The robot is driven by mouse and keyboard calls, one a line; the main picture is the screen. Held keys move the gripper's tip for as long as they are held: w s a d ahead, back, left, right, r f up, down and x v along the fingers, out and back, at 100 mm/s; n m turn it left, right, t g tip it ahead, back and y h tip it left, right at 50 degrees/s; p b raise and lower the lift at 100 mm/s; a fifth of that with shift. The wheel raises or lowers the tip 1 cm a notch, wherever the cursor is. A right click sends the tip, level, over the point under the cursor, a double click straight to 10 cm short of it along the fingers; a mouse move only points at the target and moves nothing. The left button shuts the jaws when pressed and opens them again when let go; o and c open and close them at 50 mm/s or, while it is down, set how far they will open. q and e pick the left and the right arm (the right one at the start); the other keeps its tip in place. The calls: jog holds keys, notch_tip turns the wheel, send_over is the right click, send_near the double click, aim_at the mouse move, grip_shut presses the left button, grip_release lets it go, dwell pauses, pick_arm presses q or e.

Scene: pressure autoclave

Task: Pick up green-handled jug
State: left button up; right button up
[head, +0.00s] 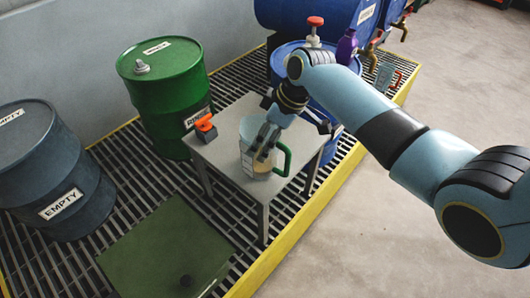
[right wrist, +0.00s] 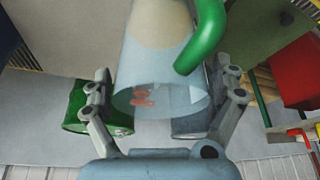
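The clear jug (head: 247,158) with a green handle (head: 284,160) stands upright on a small grey table (head: 228,110). Some pale tan contents show low in it. My right gripper (head: 266,143) reaches down at the jug and partly covers it in the head view. In the right wrist view the jug (right wrist: 158,62) lies between the two spread fingers of my right gripper (right wrist: 163,85), with its open rim nearest me. Its green handle (right wrist: 207,35) is on the right. A narrow gap shows beside the left finger; contact on the right is unclear. My left gripper is out of view.
An orange-and-black item (head: 205,127) sits on the table's left corner. A green drum (head: 165,85) stands behind left, a dark drum (head: 45,165) farther left, and blue drums (head: 320,15) behind. A green plate (head: 165,250) lies on the grating. The floor at right is clear.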

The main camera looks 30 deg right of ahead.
jog(key=c, duration=0.9)
jog(key=shift+c, duration=0.2)
